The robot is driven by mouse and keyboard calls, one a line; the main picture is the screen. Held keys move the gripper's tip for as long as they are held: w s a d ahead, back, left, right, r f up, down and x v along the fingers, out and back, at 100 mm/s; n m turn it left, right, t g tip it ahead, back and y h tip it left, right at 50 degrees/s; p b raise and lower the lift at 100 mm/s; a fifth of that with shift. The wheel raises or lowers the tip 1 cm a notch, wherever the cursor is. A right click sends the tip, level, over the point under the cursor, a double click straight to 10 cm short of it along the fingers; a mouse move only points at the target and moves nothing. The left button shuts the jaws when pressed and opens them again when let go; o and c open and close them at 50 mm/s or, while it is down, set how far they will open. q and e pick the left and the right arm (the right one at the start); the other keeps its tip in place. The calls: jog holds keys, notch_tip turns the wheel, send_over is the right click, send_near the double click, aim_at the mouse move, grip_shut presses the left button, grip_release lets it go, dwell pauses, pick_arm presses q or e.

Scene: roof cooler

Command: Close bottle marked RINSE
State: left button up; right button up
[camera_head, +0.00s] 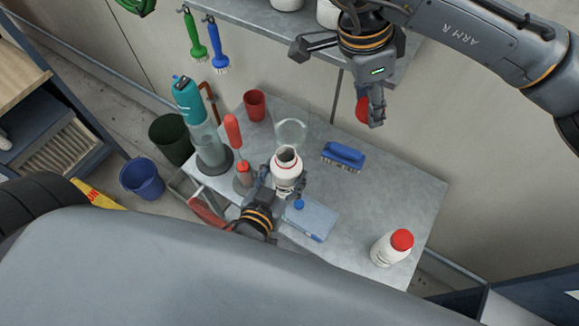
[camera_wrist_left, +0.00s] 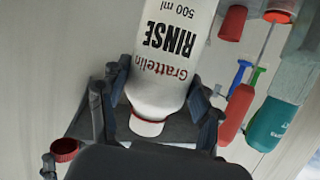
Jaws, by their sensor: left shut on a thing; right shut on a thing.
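The white bottle marked RINSE (camera_wrist_left: 170,70) is held by my left gripper (camera_wrist_left: 160,112), whose fingers close around it near its neck. In the head view this bottle (camera_head: 287,172) is over the grey table, with its open mouth facing up and a red ring at the neck. My left gripper (camera_head: 283,188) also shows there. My right gripper (camera_head: 369,108) is shut on a red cap (camera_head: 362,109), above and to the right of the bottle and apart from it. The cap also shows in the left wrist view (camera_wrist_left: 64,150).
A second white bottle with a red cap (camera_head: 392,246) stands at the table's right. A blue brush (camera_head: 344,155), red cup (camera_head: 255,105), teal-topped bottle (camera_head: 187,95) and blue flat object (camera_head: 311,219) are nearby. The table's right side (camera_head: 400,195) has free room.

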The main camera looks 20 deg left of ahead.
pick_arm(q)
jog(key=shift+s+a+r, duration=0.1)
jog(key=shift+s+r, duration=0.1)
jog(key=shift+s, duration=0.15)
dwell(0.3)
jog(key=o, duration=1)
jog(key=c, duration=1.2)
